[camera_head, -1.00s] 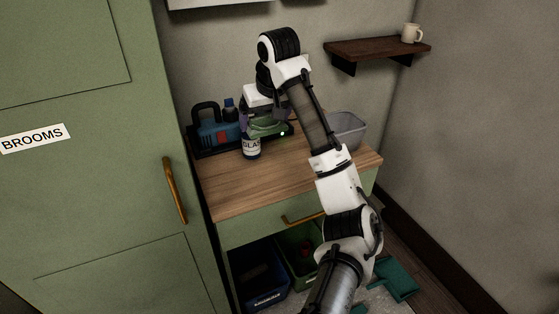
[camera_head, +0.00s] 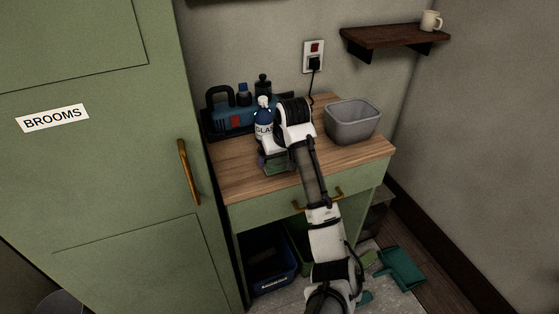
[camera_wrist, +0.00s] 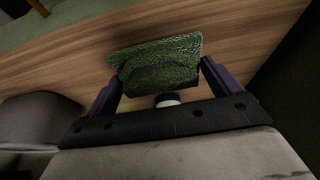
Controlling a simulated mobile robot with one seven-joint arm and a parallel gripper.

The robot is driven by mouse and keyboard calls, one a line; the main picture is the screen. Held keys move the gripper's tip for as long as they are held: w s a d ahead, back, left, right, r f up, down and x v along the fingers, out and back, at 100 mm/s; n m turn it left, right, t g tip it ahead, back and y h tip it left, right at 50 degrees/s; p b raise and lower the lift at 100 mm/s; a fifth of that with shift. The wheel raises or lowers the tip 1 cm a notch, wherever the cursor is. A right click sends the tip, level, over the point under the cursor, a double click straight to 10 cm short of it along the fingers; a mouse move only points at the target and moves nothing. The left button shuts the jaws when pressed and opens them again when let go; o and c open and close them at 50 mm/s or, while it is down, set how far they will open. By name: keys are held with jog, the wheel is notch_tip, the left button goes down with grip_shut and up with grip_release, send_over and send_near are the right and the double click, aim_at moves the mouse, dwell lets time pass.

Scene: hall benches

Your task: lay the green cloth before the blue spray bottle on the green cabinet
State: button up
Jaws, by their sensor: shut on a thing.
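The green cloth (camera_wrist: 160,65) is between the two fingers of my gripper (camera_wrist: 163,85) in the wrist view, over the wooden top. In the head view the cloth (camera_head: 276,164) shows under my gripper (camera_head: 272,155), near the front of the green cabinet's wooden top (camera_head: 235,183). I cannot tell whether the cloth touches the top. The blue spray bottle (camera_head: 263,120), with a white label, stands upright behind my gripper. My wrist hides part of the bottle.
A blue caddy (camera_head: 222,118) with dark bottles stands at the back left. A grey bin (camera_head: 352,122) stands at the right of the top. A tall green cupboard (camera_head: 110,170) borders the left side.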

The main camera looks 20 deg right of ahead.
jog(key=shift+f, duration=1)
jog(key=o, duration=0.7)
jog(key=shift+f, duration=0.15)
jog(key=v, duration=1.2)
